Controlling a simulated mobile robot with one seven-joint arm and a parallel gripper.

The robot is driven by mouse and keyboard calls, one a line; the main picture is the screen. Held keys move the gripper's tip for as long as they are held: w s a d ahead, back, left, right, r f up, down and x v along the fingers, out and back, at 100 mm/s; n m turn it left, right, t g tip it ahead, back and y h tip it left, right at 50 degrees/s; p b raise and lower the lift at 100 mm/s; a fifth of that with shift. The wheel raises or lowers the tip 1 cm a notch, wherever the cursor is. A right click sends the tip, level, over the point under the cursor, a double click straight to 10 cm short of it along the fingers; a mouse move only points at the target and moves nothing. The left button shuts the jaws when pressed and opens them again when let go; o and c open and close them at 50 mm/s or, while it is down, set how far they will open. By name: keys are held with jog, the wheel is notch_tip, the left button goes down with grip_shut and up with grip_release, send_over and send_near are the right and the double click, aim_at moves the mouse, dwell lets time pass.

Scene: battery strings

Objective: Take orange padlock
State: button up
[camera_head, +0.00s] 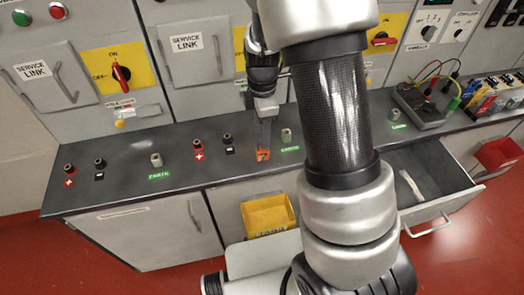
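An orange object (263,155), which looks like the orange padlock, is at the front edge of the dark counter, between the terminals. My gripper (264,146) points down directly above it, with the fingertips at or touching its top. The fingers are small and seen nearly edge-on, so I cannot tell whether they are closed on it. The padlock's shackle is hidden or too small to make out.
A yellow bin (268,215) hangs on the cabinet front below. Terminals stand along the counter (125,180), including a red one (198,147). Grey panels with a red rotary switch (121,73) rise behind. An open drawer (430,185) and test leads (440,85) are at right.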

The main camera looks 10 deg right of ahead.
aim_at(262, 151)
notch_tip(262, 151, down, 9)
jog(key=shift+s+r, duration=0.1)
grip_shut()
dwell(0.5)
